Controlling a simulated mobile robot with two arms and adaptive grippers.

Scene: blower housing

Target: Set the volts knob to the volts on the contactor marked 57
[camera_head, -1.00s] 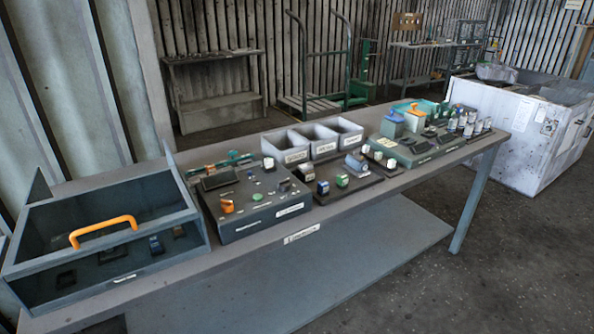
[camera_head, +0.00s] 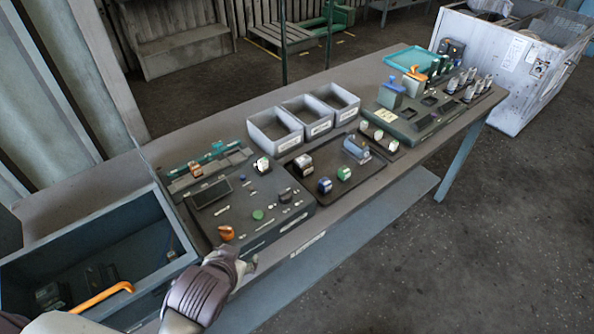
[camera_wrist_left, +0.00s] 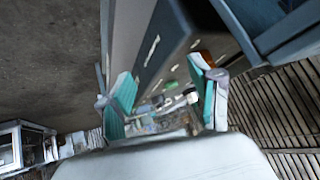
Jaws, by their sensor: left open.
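A dark control panel (camera_head: 285,205) lies on the bench with an orange knob (camera_head: 226,233), a green button (camera_head: 258,214) and a dark display (camera_head: 211,192). Its lettering is too small to read, so I cannot tell whether the orange knob is the volts knob. Several small blocks, possibly contactors, stand on a dark tray: a brown-and-white one (camera_head: 303,165), a blue one (camera_head: 325,185) and a green one (camera_head: 344,174). No 57 is legible. My left gripper (camera_head: 238,261) is open at the panel's front edge, near the orange knob. Its spread fingers (camera_wrist_left: 165,98) show in the left wrist view. My right gripper is out of view.
A blue-grey bin (camera_head: 150,218) with an orange handle (camera_head: 103,298) stands left of the panel. Three grey trays (camera_head: 320,128) stand behind the blocks. Another dark panel (camera_head: 425,128) with several parts is farther right. A white crate (camera_head: 510,60) stands beyond the bench.

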